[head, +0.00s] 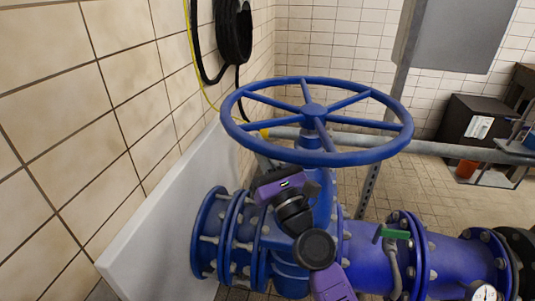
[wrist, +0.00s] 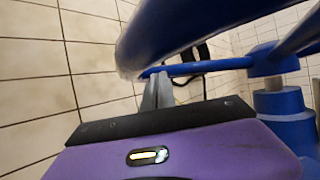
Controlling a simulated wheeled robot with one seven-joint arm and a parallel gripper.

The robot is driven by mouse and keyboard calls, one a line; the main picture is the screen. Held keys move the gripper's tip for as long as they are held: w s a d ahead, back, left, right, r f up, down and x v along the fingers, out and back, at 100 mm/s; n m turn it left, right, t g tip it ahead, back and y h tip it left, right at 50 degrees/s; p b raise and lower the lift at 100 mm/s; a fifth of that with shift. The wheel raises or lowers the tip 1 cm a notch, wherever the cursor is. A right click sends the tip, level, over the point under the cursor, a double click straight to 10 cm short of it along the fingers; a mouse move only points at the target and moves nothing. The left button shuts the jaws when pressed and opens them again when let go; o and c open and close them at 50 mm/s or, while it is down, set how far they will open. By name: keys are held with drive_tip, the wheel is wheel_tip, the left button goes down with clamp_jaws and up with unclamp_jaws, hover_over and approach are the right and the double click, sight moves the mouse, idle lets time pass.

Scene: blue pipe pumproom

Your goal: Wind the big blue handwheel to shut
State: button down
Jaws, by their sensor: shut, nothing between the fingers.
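The big blue handwheel (head: 318,158) lies roughly level on top of the blue valve (head: 322,205), with several spokes meeting at a central hub (head: 314,111). My purple gripper (wrist: 157,92) points up from below the near left part of the rim. In the wrist view its grey fingers are together and empty. The rim (wrist: 190,25) crosses close above them, and the hub (wrist: 272,58) is to the right. The fingertips overlap the blue wheel in the picture; I cannot tell whether they touch it. In the head view the fingertips are largely hidden by the rim.
A tiled wall (head: 60,120) and a white panel (head: 165,215) stand close on the left. A grey pipe (head: 440,147) runs behind the wheel. A black hose (head: 233,35) hangs at the back. A green-handled tap (head: 391,233) is on the right pipe. Floor shows at the right.

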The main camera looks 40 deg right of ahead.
drive_tip(key=shift+w+d+r, duration=0.1)
drive_tip(key=shift+w+r, duration=0.1)
drive_tip(key=shift+w, duration=0.25)
